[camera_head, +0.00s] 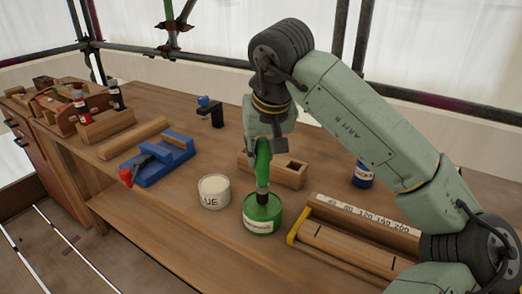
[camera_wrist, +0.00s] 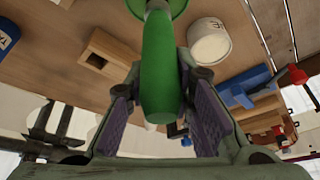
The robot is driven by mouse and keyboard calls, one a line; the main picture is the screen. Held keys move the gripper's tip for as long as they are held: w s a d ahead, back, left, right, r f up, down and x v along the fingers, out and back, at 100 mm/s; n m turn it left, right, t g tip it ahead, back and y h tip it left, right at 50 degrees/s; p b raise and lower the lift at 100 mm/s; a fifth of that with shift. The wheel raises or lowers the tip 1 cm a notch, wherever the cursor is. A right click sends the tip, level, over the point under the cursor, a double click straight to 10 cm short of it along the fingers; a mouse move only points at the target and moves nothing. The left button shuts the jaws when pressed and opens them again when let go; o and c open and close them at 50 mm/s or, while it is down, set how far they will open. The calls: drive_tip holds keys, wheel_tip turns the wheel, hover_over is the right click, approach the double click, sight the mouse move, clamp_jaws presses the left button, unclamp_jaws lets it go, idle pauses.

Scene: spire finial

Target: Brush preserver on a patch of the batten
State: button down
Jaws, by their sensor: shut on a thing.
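My gripper (camera_head: 272,143) is shut on the green handle of a brush (camera_head: 263,165), which points down. The brush's dark lower end is at the mouth of a green tin (camera_head: 262,224) with a white label; its tip is hidden inside. In the wrist view, the green handle (camera_wrist: 159,75) runs between my two finger pads, and part of the green tin (camera_wrist: 172,6) shows at the top. A wooden batten (camera_head: 352,246), apparently the task's one, lies at the right front, with dark marks across it, beside a numbered scale (camera_head: 362,214).
A white tin (camera_head: 213,192) stands just left of the green one. A wooden box (camera_head: 275,170) with an opening is behind, and a blue tin (camera_head: 363,174) is behind the scale. A blue vise (camera_head: 158,160) and a round wooden rod (camera_head: 133,138) lie left. Bare bench lies in front.

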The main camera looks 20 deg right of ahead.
drive_tip(key=shift+f+b, duration=0.6)
idle(1.8)
drive_tip(key=shift+r+p, duration=2.45)
drive_tip(key=shift+r, duration=1.15)
drive_tip(key=shift+s+f, duration=0.1)
